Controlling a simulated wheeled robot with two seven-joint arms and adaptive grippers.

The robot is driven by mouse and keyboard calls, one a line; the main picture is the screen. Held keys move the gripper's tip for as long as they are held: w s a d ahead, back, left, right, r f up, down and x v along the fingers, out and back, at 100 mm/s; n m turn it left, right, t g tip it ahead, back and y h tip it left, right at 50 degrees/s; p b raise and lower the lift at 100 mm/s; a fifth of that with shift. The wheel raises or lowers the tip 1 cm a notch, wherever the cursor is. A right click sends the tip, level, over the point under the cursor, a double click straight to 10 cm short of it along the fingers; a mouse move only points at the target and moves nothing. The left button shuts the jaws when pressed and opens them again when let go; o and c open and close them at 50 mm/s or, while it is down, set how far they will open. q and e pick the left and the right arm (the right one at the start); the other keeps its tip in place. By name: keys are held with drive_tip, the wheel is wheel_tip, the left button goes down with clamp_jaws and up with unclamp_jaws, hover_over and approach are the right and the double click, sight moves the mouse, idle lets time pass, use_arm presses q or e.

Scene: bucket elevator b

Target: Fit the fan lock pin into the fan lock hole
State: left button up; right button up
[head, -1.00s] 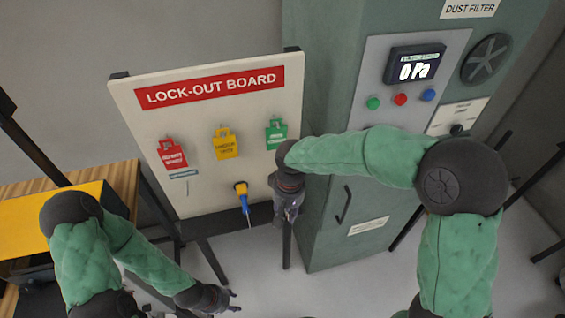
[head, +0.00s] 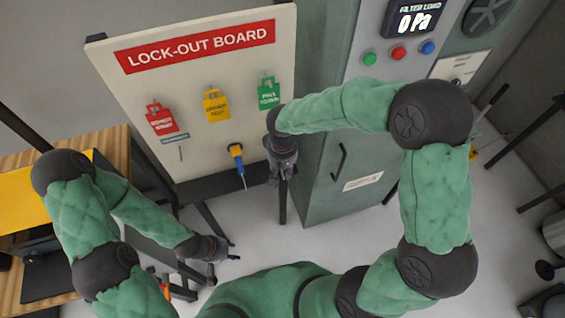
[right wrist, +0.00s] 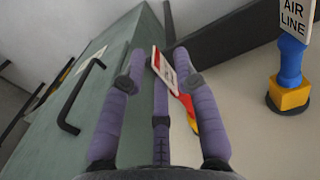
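My right gripper (head: 284,178) hangs at the right edge of the lock-out board, in front of the green cabinet. In the right wrist view its purple fingers (right wrist: 158,82) stand apart. A red-and-white tag with a yellow part (right wrist: 184,100) shows between the middle and right fingers, partly behind them. It may belong to the fan lock pin; its full shape is hidden and I see no firm grip on it. I cannot make out the fan lock hole.
The lock-out board (head: 215,130) carries red, yellow and green tags and a blue-yellow fitting (head: 237,160), labelled AIR LINE in the wrist view. The dust filter cabinet (head: 325,190) has a handle, buttons, a display and a fan grille (head: 488,14). A wooden table (head: 115,150) stands left.

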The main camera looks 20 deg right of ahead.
drive_tip(key=shift+f, duration=0.6)
clamp_jaws()
drive_tip(key=shift+s, duration=0.8)
drive_tip(key=shift+s+d+b, duration=0.1)
drive_tip(key=shift+s+b, duration=0.35)
drive_tip(key=shift+s, duration=2.1)
drive_tip(key=shift+s, duration=2)
